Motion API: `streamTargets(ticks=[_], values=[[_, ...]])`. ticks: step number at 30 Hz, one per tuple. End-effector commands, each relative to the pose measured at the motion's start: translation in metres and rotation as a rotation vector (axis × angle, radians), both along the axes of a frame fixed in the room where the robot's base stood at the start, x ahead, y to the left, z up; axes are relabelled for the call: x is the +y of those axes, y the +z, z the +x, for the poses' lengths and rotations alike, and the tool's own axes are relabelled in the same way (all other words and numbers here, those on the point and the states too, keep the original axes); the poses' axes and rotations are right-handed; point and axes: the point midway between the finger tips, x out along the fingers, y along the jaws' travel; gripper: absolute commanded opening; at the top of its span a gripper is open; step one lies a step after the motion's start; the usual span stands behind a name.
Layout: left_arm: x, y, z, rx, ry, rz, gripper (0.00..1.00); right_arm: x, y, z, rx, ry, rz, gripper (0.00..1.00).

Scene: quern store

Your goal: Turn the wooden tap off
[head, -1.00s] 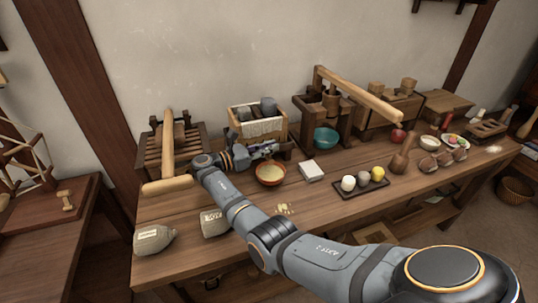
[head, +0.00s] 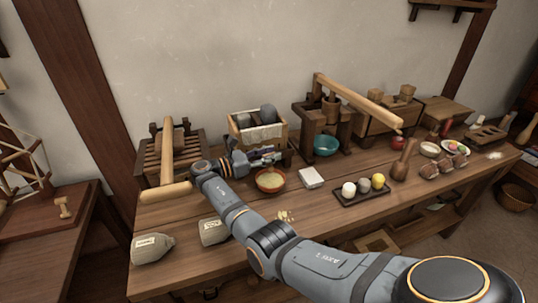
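A wooden box (head: 281,133) with a white cloth and dark round stones in it stands near the wall, left of centre. My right gripper (head: 272,157) is at the box's lower front, just behind a bowl of pale contents (head: 270,181). The wooden tap cannot be made out clearly; the gripper covers much of the box's lower front, where a small brown part shows beside the fingers. Whether the fingers touch or hold anything is too small to tell. My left gripper is not in view.
A slatted wooden press with a long beam (head: 167,160) stands left of my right forearm. A teal bowl (head: 326,145) sits under another lever press to the right. A white block (head: 311,178), a tray of round items (head: 362,197) and two sacks (head: 152,248) lie nearer.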

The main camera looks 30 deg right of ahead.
Motion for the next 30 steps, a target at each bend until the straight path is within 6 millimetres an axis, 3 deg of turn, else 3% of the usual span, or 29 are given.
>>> streamTargets(ticks=[5, 12, 16, 27, 30], values=[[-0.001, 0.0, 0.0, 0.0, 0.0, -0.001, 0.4, 0.0, 0.015, 0.0, -0.004, 0.0, 0.001, 0.34], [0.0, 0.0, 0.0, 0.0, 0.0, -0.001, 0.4, 0.0, 0.068, 0.0, -0.005, 0.0, -0.001, 0.34], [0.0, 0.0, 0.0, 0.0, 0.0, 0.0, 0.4, 0.0, 0.089, 0.0, -0.002, 0.0, 0.0, 0.34], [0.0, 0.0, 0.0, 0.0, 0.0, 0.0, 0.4, 0.0, 0.1, 0.0, 0.001, 0.0, 0.0, 0.34], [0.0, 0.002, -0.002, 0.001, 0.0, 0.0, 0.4, -0.005, 0.098, -0.001, 0.001, 0.005, -0.006, 0.46]])
